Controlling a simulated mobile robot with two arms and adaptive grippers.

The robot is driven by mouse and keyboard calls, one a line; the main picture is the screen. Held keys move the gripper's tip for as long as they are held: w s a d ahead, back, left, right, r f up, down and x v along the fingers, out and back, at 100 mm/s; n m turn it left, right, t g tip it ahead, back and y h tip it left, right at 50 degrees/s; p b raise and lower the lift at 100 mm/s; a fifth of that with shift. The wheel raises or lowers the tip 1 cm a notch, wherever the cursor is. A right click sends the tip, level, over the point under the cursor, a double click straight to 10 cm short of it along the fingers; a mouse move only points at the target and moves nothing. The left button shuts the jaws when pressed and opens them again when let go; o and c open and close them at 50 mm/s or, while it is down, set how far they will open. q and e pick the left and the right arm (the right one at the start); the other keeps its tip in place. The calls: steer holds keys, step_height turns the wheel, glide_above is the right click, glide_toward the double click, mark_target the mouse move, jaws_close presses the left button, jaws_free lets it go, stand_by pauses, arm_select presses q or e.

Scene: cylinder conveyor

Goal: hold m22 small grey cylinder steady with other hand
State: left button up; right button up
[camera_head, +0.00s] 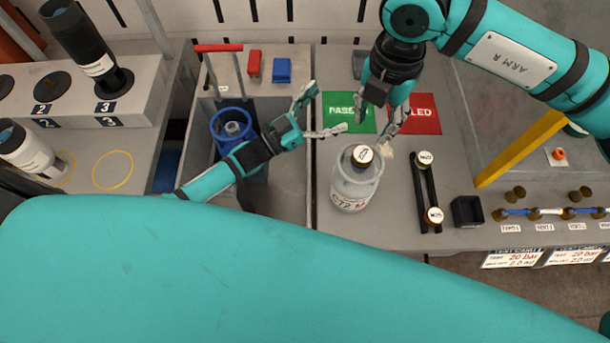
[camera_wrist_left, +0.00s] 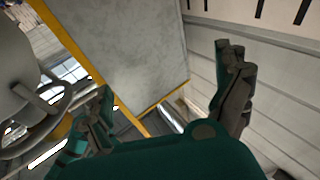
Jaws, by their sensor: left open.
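The small grey cylinder (camera_head: 350,190) stands upright on the grey bench in the head view, with a handwritten label on its side and a round white-topped valve cap (camera_head: 362,155) on top. My left gripper (camera_head: 325,113) is open and empty, up and to the left of the cylinder, apart from it. In the left wrist view its two fingers (camera_wrist_left: 165,100) are spread with nothing between them. A grey rounded body with a ring (camera_wrist_left: 22,85) shows at that view's left edge; I cannot tell if it is the cylinder. My right gripper (camera_head: 382,118) has its fingers apart just above the cylinder's cap.
A green PASSED mat (camera_head: 340,108) and a red FAILED mat (camera_head: 428,112) lie behind the cylinder. A black rail (camera_head: 424,185) with two round caps and a small black box (camera_head: 467,211) are to its right. A blue cylinder (camera_head: 228,150) stands in the bay at left.

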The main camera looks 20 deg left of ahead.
arm_select(q)
steer(key=s+a+r+m+g+h, duration=0.1)
steer(key=s+r+m+h, duration=0.1)
steer(key=s, duration=0.2)
steer(key=m+g+h, duration=0.1)
steer(key=m+g, duration=0.1)
steer(key=g, duration=0.3)
glide_toward(348, 169)
steer(key=x, duration=1.2)
steer(key=shift+w+d+r, duration=0.1)
steer(key=shift+d, duration=0.1)
